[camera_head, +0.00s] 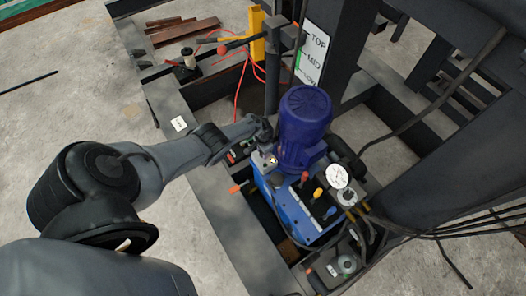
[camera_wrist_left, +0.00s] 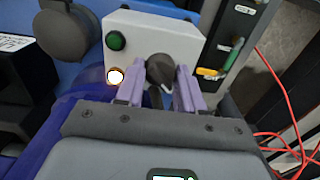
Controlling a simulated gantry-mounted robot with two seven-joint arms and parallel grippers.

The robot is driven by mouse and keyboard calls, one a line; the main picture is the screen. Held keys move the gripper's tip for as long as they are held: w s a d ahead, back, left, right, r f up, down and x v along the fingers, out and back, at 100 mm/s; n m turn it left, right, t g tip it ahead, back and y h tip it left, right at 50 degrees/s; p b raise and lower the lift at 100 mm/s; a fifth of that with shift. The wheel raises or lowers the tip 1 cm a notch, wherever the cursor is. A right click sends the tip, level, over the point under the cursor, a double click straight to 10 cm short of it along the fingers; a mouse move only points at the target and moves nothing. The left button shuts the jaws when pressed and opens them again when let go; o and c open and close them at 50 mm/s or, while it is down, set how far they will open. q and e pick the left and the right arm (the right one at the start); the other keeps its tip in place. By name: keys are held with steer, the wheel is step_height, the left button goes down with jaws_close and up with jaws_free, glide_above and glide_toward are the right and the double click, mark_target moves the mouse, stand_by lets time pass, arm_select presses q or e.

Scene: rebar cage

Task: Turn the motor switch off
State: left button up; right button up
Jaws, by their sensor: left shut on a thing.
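The motor switch is a dark rotary knob (camera_wrist_left: 160,68) on the face of a light grey switch box (camera_wrist_left: 190,42) in the left wrist view. The box also carries a dark green round button or lamp (camera_wrist_left: 116,41) and a brightly lit lamp (camera_wrist_left: 115,76). My left gripper (camera_wrist_left: 162,84) has its two purple fingers on either side of the knob, shut on it. In the head view my left gripper (camera_head: 264,130) reaches in beside the blue motor (camera_head: 304,122); the knob is hidden there, and a small glow shows near the box. My right gripper is out of view.
A blue pump unit (camera_head: 290,212) with coloured levers and a round gauge (camera_head: 338,177) sits below the motor. Dark frame beams and black hoses crowd the right. A red cable (camera_head: 238,88) runs behind. Bare concrete floor (camera_head: 90,105) lies at left.

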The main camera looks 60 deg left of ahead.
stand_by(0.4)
arm_select(q)
steer(key=o, duration=1)
steer(key=shift+o, duration=0.2)
step_height(320, 180, up, 9)
steer(key=p, duration=0.8)
steer(key=shift+r, duration=0.15)
steer(key=shift+r+p, duration=0.5)
steer(key=shift+r, duration=0.25)
